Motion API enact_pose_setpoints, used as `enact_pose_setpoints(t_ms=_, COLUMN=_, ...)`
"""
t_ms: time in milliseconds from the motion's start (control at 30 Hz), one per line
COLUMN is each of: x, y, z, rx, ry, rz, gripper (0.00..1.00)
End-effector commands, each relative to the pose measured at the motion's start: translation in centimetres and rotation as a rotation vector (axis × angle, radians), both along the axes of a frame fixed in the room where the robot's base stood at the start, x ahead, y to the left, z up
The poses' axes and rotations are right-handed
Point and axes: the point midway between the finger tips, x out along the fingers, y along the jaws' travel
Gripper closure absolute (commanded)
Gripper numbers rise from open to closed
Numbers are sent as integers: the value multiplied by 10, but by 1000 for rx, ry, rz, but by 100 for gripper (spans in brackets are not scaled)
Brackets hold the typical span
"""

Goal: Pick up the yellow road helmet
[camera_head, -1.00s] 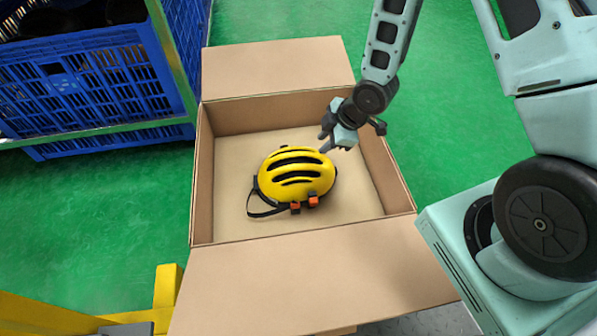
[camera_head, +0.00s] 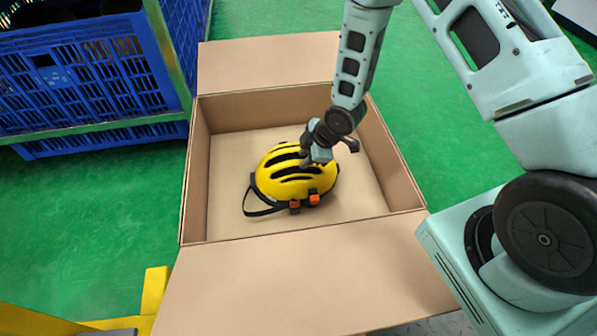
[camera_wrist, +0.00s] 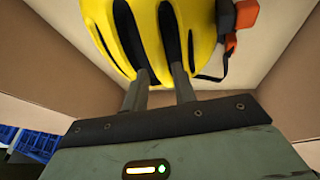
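The yellow road helmet (camera_head: 287,180) has black vents, a black strap and orange clips. It rests on the floor of an open cardboard box (camera_head: 300,268). My gripper (camera_head: 308,162) is at the helmet's upper right. The wrist view shows the helmet (camera_wrist: 160,35) close, directly ahead of the two fingers. My gripper (camera_wrist: 160,78) has its fingers apart, one on each side of a yellow rib, with the tips at dark vents. I cannot tell whether they touch the rib. The far ends of the tips are hidden in the vents.
The box walls stand around the helmet, with flaps folded out at the front and back. Blue crates (camera_head: 90,75) on a rack stand at the left. A yellow barrier (camera_head: 155,290) is at the lower left. Green floor (camera_head: 95,210) is clear between them.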

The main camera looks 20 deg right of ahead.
Motion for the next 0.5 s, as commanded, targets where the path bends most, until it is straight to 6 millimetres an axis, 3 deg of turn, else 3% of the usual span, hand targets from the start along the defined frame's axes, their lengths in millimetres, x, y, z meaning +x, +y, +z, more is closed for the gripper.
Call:
enact_pose_setpoints(t_ms=233, x=11, y=9, z=-37, rx=0, ry=1, rz=0, gripper=73)
enact_pose_setpoints(t_ms=500, x=15, y=12, z=-39, rx=0, ry=-1, rz=0, gripper=73)
